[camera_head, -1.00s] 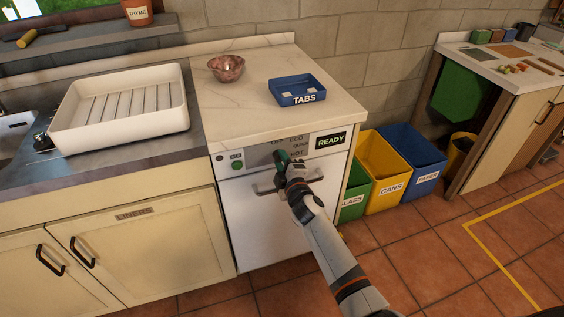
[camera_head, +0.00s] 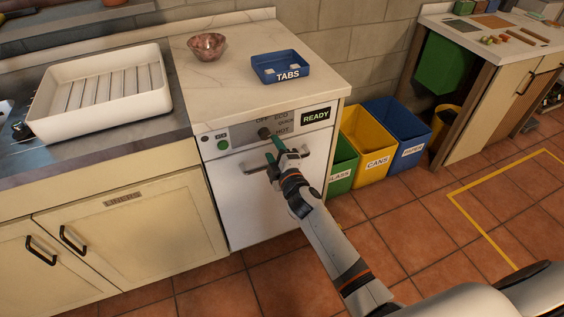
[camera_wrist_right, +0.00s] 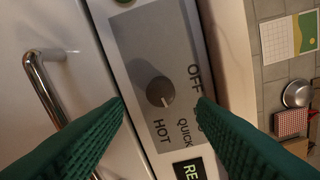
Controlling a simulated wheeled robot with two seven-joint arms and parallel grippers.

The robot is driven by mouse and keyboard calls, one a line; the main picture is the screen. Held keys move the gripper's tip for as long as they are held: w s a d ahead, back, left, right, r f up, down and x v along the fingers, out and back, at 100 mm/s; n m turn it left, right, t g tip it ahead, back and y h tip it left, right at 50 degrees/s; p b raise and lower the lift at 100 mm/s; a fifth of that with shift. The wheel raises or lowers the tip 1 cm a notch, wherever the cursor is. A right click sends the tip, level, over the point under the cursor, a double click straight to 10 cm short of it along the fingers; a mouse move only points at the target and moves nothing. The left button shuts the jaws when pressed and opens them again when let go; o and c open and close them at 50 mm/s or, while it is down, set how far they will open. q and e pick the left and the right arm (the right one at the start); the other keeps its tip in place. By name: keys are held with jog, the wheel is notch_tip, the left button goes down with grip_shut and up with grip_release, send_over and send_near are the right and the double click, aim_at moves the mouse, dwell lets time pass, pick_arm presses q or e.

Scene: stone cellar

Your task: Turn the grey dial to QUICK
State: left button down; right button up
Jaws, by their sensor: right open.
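The grey dial (camera_head: 264,133) is on the white appliance's control panel (camera_wrist_right: 130,60), among the labels OFF, ECO, QUICK and HOT. In the right wrist view the round dark grey dial (camera_wrist_right: 160,91) has a light mark pointing roughly toward the QUICK label (camera_wrist_right: 184,132). My right gripper (camera_head: 276,150) is open, with green fingers, in front of the panel just below the dial. In the wrist view its fingertips lie on either side of the dial, apart from it and holding nothing. My left gripper is not in view.
The appliance has a bar handle (camera_head: 306,155) just below the panel, a green button (camera_head: 222,144) at left and a READY sign (camera_head: 316,115) at right. A blue TABS tray (camera_head: 261,72) and a bowl (camera_head: 207,46) stand on the counter above. Bins (camera_head: 363,150) stand to the right.

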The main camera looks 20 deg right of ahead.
jog(key=s, duration=0.7)
jog(key=shift+d+r, duration=0.1)
jog(key=s+f+m+g+p, duration=0.1)
jog(key=s+f+m+g, duration=0.15)
jog(key=s+f, duration=0.45)
jog(key=s+f+m+g+p, duration=0.1)
jog(key=s+f+g, duration=0.15)
jog(key=f, duration=0.85)
jog(key=s+f+m+g+p, duration=0.1)
jog(key=s+f+m+g, duration=0.2)
jog(key=f, duration=0.6)
jog(key=s+d+f+m+g, duration=0.1)
jog(key=s+f, duration=0.4)
jog(key=s, duration=0.7)
jog(key=s+d+f+m+g+p, duration=0.1)
jog(key=s+f+m+g, duration=0.2)
jog(key=s, duration=0.9)
jog(key=s+d+f+m+g+p, duration=0.1)
jog(key=s+f+g, duration=0.3)
jog(key=s+f, duration=0.4)
jog(key=s+m, duration=0.1)
jog(key=s, duration=0.3)
jog(key=shift+d+g+h, duration=0.2)
jog(key=shift+g+h, duration=0.1)
jog(key=shift+w, duration=0.1)
